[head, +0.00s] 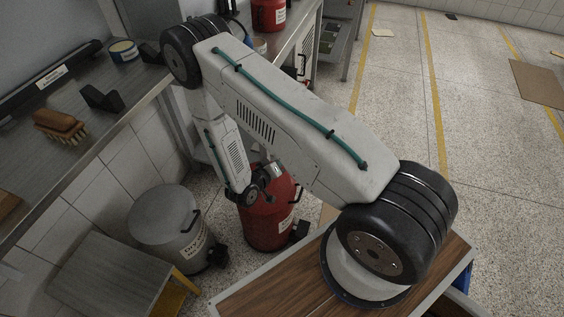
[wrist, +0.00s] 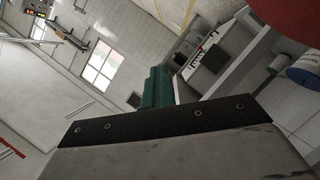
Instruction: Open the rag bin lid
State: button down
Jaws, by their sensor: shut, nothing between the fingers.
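A red bin (head: 283,215) with a pale label and a dark foot pedal stands on the floor, mid-picture in the head view. My arm hides part of its top, so I cannot tell how its lid sits. A grey bin (head: 172,247) with a label, pedal and shut flat lid stands left of it. I cannot read which label marks the rag bin. My gripper (head: 248,197) hangs in front of the red bin's upper left in the head view; contact is unclear. In the wrist view my gripper (wrist: 157,86) shows green fingers together, empty.
A grey stool (head: 105,272) stands left of the bins. Open speckled floor (head: 400,90) lies to the right.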

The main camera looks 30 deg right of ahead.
dwell(0.4)
jog(key=c, duration=1.5)
grip_release()
jog(key=shift+v, duration=3.95)
